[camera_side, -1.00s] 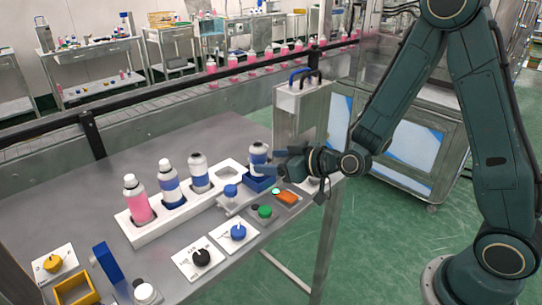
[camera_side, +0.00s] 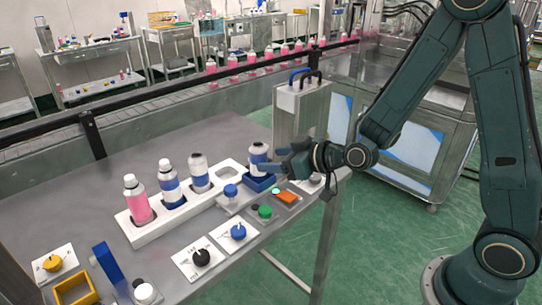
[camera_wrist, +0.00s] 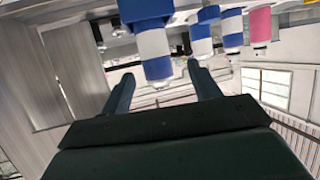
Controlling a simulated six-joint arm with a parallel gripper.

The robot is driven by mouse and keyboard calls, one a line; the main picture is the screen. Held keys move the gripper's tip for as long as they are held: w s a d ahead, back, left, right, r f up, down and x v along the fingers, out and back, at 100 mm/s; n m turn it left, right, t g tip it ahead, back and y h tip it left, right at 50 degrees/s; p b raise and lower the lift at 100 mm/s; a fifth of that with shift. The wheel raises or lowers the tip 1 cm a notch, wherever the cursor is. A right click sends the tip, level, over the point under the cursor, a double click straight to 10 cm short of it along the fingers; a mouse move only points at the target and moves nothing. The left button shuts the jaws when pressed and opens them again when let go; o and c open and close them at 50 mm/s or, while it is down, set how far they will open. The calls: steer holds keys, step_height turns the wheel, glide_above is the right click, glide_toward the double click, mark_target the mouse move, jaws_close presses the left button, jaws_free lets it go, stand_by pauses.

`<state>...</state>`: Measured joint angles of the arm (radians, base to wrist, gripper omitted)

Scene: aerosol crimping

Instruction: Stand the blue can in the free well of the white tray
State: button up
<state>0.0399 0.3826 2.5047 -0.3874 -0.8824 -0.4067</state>
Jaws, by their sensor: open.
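The blue can (camera_side: 258,152), white with blue bands, stands upright in a blue holder (camera_side: 261,184) at the table's right end. The white tray (camera_side: 151,235) holds a pink bottle (camera_side: 138,205) and two white-and-blue cans; its right-end well (camera_side: 230,172) is empty. My gripper (camera_side: 268,165) is open beside the blue can, on its right. In the wrist view, which is upside down, the can (camera_wrist: 154,45) shows just beyond and between the fingertips (camera_wrist: 160,72). Whether the fingers touch it I cannot tell.
A blue-capped fixture (camera_side: 230,191), a green button (camera_side: 265,211) and an orange switch (camera_side: 287,197) lie close in front of the holder. A metal box with handles (camera_side: 300,115) stands behind my gripper. Dial plates (camera_side: 200,258) line the front edge. The table behind the tray is clear.

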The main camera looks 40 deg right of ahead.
steer(key=s+d+r+g, duration=0.1)
steer(key=s+r+g, duration=0.3)
steer(key=s+r, duration=0.4)
steer(key=s, duration=0.2)
steer(key=shift+s+r+h, duration=0.25)
steer(key=shift+s+h, duration=0.1)
steer(key=shift+h, duration=0.05)
steer(key=shift+o, duration=0.2)
steer(key=s+d+r+m+g+h, duration=0.1)
steer(key=s+d, duration=0.1)
steer(key=s, duration=0.6)
steer(key=s+d+r+m+g+h, duration=0.1)
steer(key=s+d+r+g, duration=0.1)
steer(key=s, duration=0.6)
steer(key=shift+s+d+r+m+g, duration=0.15)
steer(key=shift+s+r+m+g, duration=0.15)
steer(key=shift+s, duration=0.05)
steer(key=shift+o, duration=0.3)
steer(key=shift+w, duration=0.1)
steer(key=w+a+n+g+y, duration=0.1)
steer(key=w+n, duration=0.5)
steer(key=w, duration=2.3)
steer(key=shift+a+f+n+g+y, duration=0.2)
steer(key=shift+a+n+g+y, duration=0.2)
steer(key=shift+a+y, duration=0.55)
